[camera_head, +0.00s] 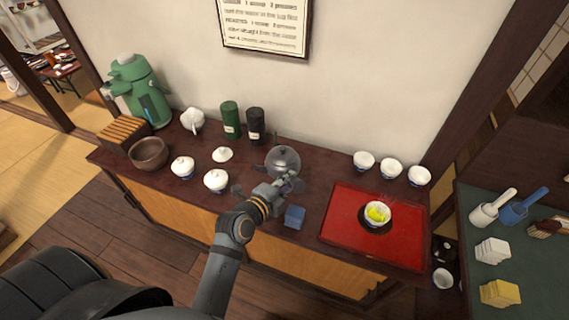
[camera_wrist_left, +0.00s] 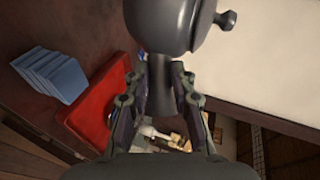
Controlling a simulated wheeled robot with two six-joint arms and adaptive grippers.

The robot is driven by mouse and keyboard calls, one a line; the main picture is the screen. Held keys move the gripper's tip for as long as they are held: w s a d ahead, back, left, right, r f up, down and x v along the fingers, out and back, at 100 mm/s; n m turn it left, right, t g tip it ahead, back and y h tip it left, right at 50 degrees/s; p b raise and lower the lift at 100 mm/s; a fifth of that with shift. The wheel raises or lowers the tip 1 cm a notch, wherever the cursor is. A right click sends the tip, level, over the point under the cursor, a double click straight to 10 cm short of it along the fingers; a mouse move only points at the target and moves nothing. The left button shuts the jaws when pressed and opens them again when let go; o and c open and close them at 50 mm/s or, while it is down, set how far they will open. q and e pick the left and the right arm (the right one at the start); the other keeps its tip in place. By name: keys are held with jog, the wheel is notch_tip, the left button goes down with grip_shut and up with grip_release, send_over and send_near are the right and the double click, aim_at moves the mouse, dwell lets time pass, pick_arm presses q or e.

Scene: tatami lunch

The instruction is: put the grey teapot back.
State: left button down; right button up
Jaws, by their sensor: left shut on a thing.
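The grey teapot (camera_head: 283,161) is at the middle of the dark wooden counter (camera_head: 320,183) in the head view. Its round body and lid knob also show in the left wrist view (camera_wrist_left: 180,28), where its handle runs down between my fingers. My left gripper (camera_head: 288,184) is shut on the teapot's handle; it shows in the left wrist view too (camera_wrist_left: 174,100). The teapot looks upright in the head view. I cannot tell whether its base touches the counter. My right gripper is not in view.
A blue block-like thing (camera_head: 294,216) lies just in front of the gripper. White lidded cups (camera_head: 215,180) and two canisters (camera_head: 231,119) stand left. White cups (camera_head: 391,168) stand right.

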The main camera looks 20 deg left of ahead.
aim_at(286, 168)
pick_arm(q)
jog(key=w+a+f+b, duration=0.1)
jog(key=w, duration=0.1)
jog(key=w+a+f+b, duration=0.1)
jog(key=w+f+b, duration=0.1)
jog(key=w, duration=0.1)
jog(key=w+a+f+b, duration=0.1)
jog(key=w, duration=0.2)
jog(key=shift+w+a+f, duration=0.2)
jog(key=shift+f, duration=0.1)
jog(key=w+f+b, duration=0.1)
jog(key=f+b, duration=0.1)
jog(key=w+a+f+b, duration=0.1)
jog(key=w+f+b, duration=0.1)
jog(key=shift+w+a+f+b, duration=0.1)
jog(key=shift+w+f+b, duration=0.05)
jog(key=shift+b, duration=0.25)
jog(key=shift+w+a, duration=0.1)
jog(key=shift+w, duration=0.15)
jog(key=f+b, duration=0.1)
jog(key=f, duration=0.1)
jog(key=f+b, duration=0.2)
jog(key=shift+w+a+f, duration=0.1)
jog(key=shift+w+a, duration=0.05)
jog(key=shift+w, duration=0.25)
jog(key=shift+s, duration=0.1)
jog(key=c, duration=1.1)
grip_release()
jog(key=shift+f, duration=0.1)
